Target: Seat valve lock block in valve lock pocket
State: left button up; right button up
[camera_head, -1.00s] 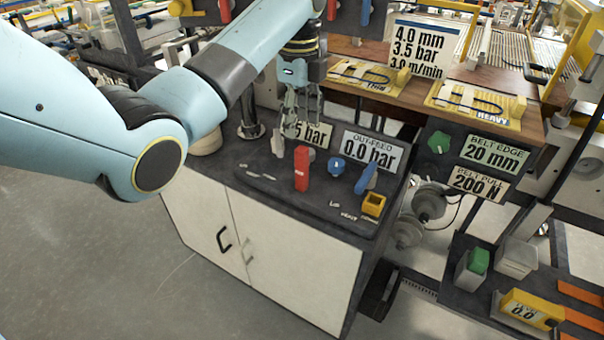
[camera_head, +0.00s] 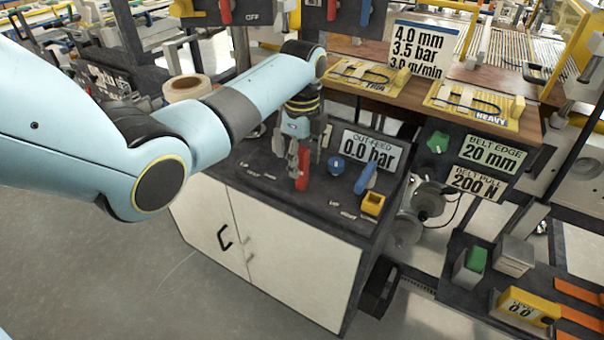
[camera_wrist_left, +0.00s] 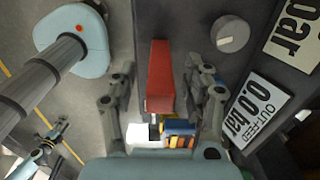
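My left gripper (camera_head: 298,160) is over the dark bench top, pointing down. Its fingers are apart on either side of a red upright handle (camera_head: 302,172). In the left wrist view, the red handle (camera_wrist_left: 160,75) lies between the open fingers (camera_wrist_left: 160,100), with gaps visible on both sides. A small yellow box with a dark opening (camera_head: 373,204) sits at the bench's right front corner; it looks like the valve lock pocket. I cannot surely tell which thing is the valve lock block.
A green block (camera_head: 475,260) and a yellow device (camera_head: 528,308) sit on a lower shelf at right.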

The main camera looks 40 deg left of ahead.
pick_arm(q)
grip_shut()
